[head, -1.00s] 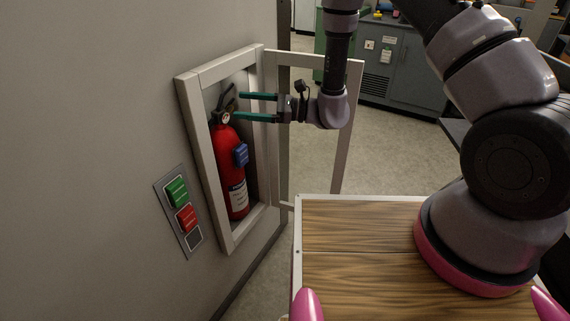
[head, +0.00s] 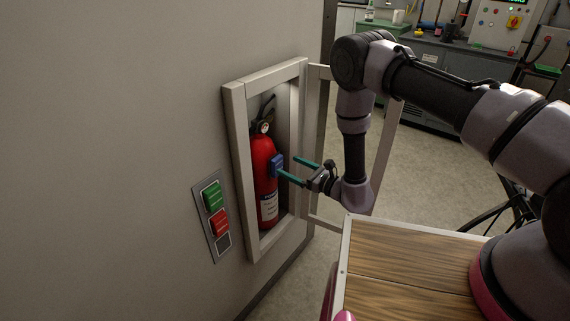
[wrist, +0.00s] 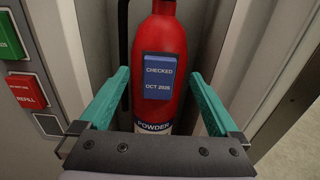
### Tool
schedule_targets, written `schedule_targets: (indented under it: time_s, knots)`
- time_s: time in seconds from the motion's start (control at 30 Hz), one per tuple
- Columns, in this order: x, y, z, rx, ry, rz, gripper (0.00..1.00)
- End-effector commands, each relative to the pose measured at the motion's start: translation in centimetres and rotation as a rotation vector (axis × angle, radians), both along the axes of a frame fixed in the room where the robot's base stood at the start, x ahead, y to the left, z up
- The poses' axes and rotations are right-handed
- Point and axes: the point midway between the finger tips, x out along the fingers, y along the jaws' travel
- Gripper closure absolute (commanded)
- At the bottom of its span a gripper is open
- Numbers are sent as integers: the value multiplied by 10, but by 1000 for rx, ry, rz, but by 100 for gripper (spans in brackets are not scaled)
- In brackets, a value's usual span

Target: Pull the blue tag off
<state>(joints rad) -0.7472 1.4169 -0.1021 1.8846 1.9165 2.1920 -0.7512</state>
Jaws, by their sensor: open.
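The blue tag (head: 277,165) is on the front of the red fire extinguisher (head: 264,178), which stands upright in the wall cabinet. In the wrist view the tag (wrist: 159,75) reads "CHECKED OCT 2026" and lies between my two teal fingers, a little beyond their tips. My gripper (head: 298,170) is open and empty, pointing at the tag from the right. It also shows in the wrist view (wrist: 159,92), with one finger on each side of the extinguisher (wrist: 158,30). I cannot tell whether a finger touches anything.
The cabinet frame (head: 239,150) surrounds the extinguisher, and its door (head: 386,160) stands open to the right. A wooden top (head: 400,275) lies in front.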

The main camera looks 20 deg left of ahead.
Motion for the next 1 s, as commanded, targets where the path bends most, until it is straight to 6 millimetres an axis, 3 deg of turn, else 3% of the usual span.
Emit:
schedule_targets:
  time_s: [0.1,0.3,0.63,0.67,0.8,0.9,0.93,1.0]
  knots:
    - [7,18,1,1,-3,1,3]
    - [15,35,0,0,0,1,3]
    - [16,38,0,-1,1,0,3]
    - [16,38,0,-1,1,0,6]
    - [16,38,0,-1,1,0,60]
    - [16,38,0,-1,1,0,92]
    - [16,38,0,-1,1,0,50]
    - [16,38,0,-1,1,0,77]
